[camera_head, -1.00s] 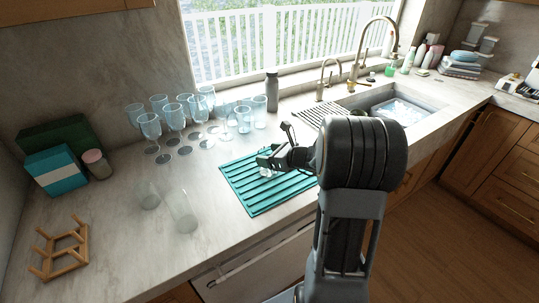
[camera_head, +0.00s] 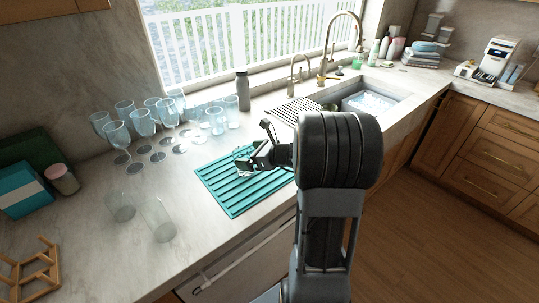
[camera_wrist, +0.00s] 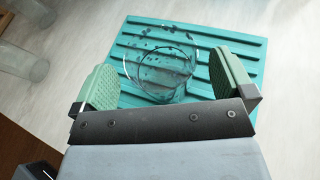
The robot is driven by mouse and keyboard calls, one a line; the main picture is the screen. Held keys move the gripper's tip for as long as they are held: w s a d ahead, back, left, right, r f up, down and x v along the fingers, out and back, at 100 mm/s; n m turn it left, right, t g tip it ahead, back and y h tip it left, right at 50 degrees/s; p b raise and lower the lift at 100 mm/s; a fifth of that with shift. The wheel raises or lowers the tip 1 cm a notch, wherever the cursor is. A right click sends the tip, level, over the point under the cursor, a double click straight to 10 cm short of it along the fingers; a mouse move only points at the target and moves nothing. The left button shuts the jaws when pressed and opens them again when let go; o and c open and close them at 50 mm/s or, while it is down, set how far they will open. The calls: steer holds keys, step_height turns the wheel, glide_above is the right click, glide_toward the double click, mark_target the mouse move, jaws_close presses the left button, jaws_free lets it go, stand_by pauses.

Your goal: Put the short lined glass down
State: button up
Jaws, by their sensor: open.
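The short lined glass (camera_wrist: 160,60) is clear, with dark marks on its wall. In the wrist view it is on the teal ribbed mat (camera_wrist: 240,45), between the two green finger pads of my gripper (camera_wrist: 165,82). The pads stand apart from the glass on both sides. In the head view my gripper (camera_head: 246,163) is low over the mat (camera_head: 232,199). The glass (camera_head: 243,152) is mostly hidden behind the gripper there. I cannot tell whether its whole base rests flat.
Several stemmed glasses (camera_head: 145,122) stand behind and left of the mat. Two clear tumblers (camera_head: 158,220) stand left of it. A grey bottle (camera_head: 243,90) is at the back, with a drying rack (camera_head: 292,110) and sink (camera_head: 372,101) to the right. A wooden rack (camera_head: 35,270) is front left.

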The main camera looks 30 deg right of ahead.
steer(key=v, duration=1.1)
steer(key=shift+s, duration=0.15)
steer(key=shift+r, duration=0.1)
steer(key=s+f+n+g, duration=0.1)
steer(key=n, duration=0.1)
steer(key=s+a+f+n+g, duration=0.1)
steer(key=f+n, duration=0.1)
steer(key=s+f+n+g, duration=0.1)
steer(key=n+g, duration=0.1)
steer(key=shift+s+a+f+n+h, duration=0.4)
steer(key=s+a+r+n+g+h, duration=0.1)
steer(key=s+a+n+g+h, duration=0.1)
steer(key=a+n, duration=0.5)
steer(key=s+a+r+n+g+h, duration=0.2)
steer(key=a+n, duration=0.6)
steer(key=n, duration=0.8)
steer(key=s+h, duration=0.2)
steer(key=shift+s, duration=0.25)
steer(key=shift+a+r, duration=0.1)
